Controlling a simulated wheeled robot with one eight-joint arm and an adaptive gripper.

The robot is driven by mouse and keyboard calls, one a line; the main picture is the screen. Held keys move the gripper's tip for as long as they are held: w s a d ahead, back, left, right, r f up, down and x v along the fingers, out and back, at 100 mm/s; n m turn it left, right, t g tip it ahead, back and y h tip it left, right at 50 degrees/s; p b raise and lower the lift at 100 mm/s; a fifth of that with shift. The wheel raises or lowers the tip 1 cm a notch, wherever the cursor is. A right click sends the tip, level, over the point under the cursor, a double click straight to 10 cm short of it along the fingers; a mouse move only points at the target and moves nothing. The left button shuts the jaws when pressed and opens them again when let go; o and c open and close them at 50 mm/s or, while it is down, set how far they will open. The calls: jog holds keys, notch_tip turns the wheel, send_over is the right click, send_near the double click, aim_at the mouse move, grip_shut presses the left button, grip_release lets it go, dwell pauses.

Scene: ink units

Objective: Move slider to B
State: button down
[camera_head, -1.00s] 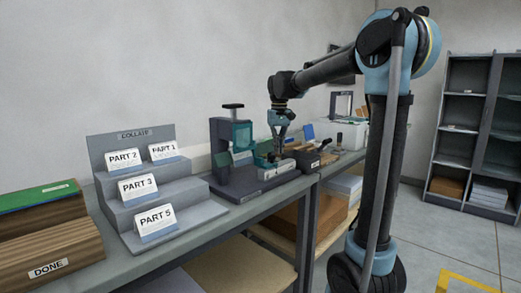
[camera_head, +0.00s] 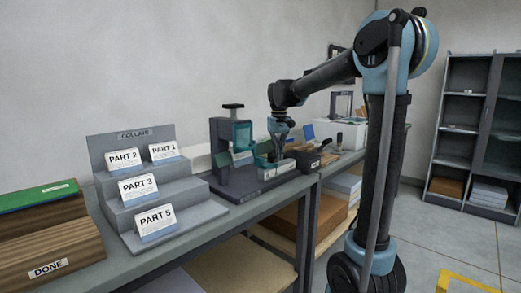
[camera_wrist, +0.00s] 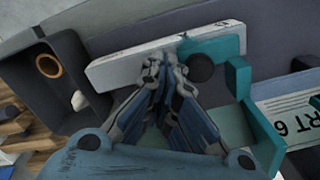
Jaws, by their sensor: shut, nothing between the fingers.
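A dark bench device (camera_head: 240,182) with a teal upper block (camera_head: 241,136) stands on the bench, right of the stepped rack. A pale bar (camera_wrist: 115,68) with small, unreadable marks runs across the wrist view; it also shows at the device's front (camera_head: 278,170). A teal piece with a dark round knob (camera_wrist: 201,67) lies by the bar's right part and looks like the slider. My gripper (camera_wrist: 165,68) is shut and empty, its fingertips close to the bar and left of the knob. It shows above the device's right part (camera_head: 280,153). Contact cannot be told. I cannot make out mark B.
A card ending "RT 6" (camera_wrist: 292,116) is beside the teal frame. A dark open box (camera_wrist: 75,75) with a brass ring adjoins the bar's left end. The stepped rack (camera_head: 190,208) holds several part cards. A wood-grain block labelled DONE (camera_head: 45,250) is at left.

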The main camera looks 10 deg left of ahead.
aim_at(272, 156)
jog(key=shift+f, duration=0.3)
jog(key=shift+s+a, duration=0.8)
jog(key=shift+s, duration=0.2)
jog(key=shift+s+a, duration=0.8)
jog(key=shift+s, duration=0.2)
jog(key=shift+w+d, duration=0.4)
jog(key=shift+w, duration=0.1)
jog(key=shift+r, duration=3.55)
